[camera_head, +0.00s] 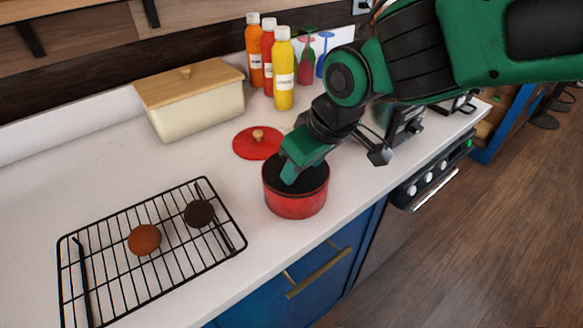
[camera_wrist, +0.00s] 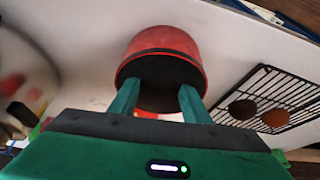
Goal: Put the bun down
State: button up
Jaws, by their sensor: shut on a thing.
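My gripper (camera_head: 290,174) reaches down into the open red pot (camera_head: 296,204) on the white counter. In the wrist view its two fingers (camera_wrist: 157,98) stand apart and are shut on a dark thing that I take for the bun; its outline blends into the dark inside of the red pot (camera_wrist: 160,42). In the head view the held thing is hidden by the fingers and the pot wall. An orange-brown bun (camera_head: 145,239) and a dark brown round one (camera_head: 199,213) lie on the black wire rack (camera_head: 171,293), left of the pot.
A red lid (camera_head: 258,143) with a wooden knob lies behind the pot. A cream bread box (camera_head: 200,112) and several sauce bottles (camera_head: 284,72) stand at the back. The counter's front edge is close to the pot. Free counter lies between rack and bread box.

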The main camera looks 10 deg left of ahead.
jog(key=shift+f, duration=0.65)
jog(key=o, duration=1.1)
jog(key=shift+r, duration=0.3)
jog(key=v, duration=1.2)
jog(key=shift+r, duration=0.35)
